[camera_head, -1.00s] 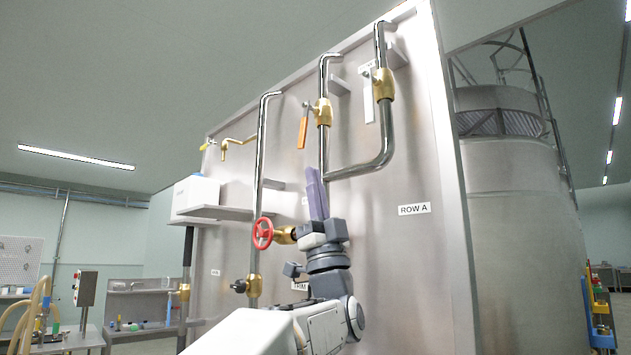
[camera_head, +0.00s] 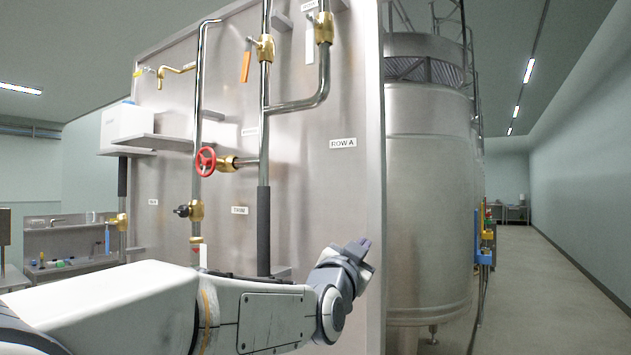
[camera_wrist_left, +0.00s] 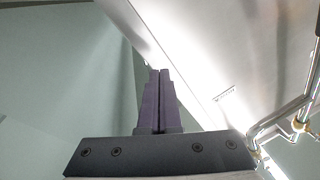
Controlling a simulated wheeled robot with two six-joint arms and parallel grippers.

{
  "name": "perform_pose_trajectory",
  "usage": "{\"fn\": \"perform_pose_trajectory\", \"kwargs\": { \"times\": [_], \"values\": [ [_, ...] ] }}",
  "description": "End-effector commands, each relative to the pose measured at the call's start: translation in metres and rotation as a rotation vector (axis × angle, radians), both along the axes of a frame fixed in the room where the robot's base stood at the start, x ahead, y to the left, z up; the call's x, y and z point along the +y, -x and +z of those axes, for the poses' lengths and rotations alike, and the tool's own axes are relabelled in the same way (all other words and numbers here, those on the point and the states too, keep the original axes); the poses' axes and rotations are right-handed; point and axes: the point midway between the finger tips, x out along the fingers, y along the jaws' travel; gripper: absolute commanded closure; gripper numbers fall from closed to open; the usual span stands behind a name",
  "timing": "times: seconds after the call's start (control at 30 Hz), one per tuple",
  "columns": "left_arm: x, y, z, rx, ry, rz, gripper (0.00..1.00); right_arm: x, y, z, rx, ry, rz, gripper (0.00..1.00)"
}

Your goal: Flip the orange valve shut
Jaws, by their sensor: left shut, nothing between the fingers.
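The orange valve handle (camera_head: 245,66) hangs down, slightly tilted, from a brass valve body (camera_head: 265,47) on a vertical steel pipe, near the top of the panel in the head view. My left gripper (camera_head: 364,243) is low at the panel's right edge, well below and to the right of the orange handle and apart from it. In the left wrist view its purple fingers (camera_wrist_left: 160,100) are together with nothing between them. The orange handle cannot be made out in the left wrist view. My right gripper is not seen.
A white-handled brass valve (camera_head: 323,28) is right of the orange one. A red handwheel (camera_head: 205,161) and a small dark-knobbed valve (camera_head: 196,210) sit lower left. A large steel tank (camera_head: 428,190) stands right of the panel (camera_head: 340,190); open floor lies farther right.

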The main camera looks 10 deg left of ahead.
Motion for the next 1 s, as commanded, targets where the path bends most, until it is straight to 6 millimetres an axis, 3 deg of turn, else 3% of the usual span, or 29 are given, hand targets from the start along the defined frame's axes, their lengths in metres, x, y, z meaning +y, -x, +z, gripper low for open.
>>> {"fn": "perform_pose_trajectory", "kwargs": {
  "times": [0.07, 0.13, 0.2, 0.3, 0.4, 0.5, 0.63, 0.73, 1.0],
  "values": [
    [-0.034, 0.021, -0.060, 0.217, 0.017, -0.096, 1.00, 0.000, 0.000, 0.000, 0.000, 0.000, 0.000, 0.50],
    [-0.062, 0.055, -0.125, 0.459, 0.028, -0.172, 1.00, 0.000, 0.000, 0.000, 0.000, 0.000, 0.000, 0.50],
    [-0.080, 0.104, -0.191, 0.721, 0.024, -0.225, 1.00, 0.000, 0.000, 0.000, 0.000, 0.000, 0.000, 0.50],
    [-0.084, 0.185, -0.268, 1.065, -0.015, -0.236, 1.00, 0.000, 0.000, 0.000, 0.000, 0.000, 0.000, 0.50],
    [-0.069, 0.261, -0.320, 1.346, -0.072, -0.196, 1.00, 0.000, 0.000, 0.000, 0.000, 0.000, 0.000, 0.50],
    [-0.048, 0.318, -0.348, 1.540, -0.135, -0.135, 1.00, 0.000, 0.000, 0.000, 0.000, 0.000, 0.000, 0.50],
    [-0.027, 0.359, -0.364, 1.677, -0.190, -0.069, 1.00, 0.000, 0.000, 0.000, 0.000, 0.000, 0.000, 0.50],
    [-0.020, 0.370, -0.367, 1.714, -0.207, -0.048, 1.00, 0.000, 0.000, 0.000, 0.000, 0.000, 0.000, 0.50],
    [-0.020, 0.371, -0.367, 1.717, -0.207, -0.045, 1.00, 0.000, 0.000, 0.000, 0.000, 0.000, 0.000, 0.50]
  ]
}}
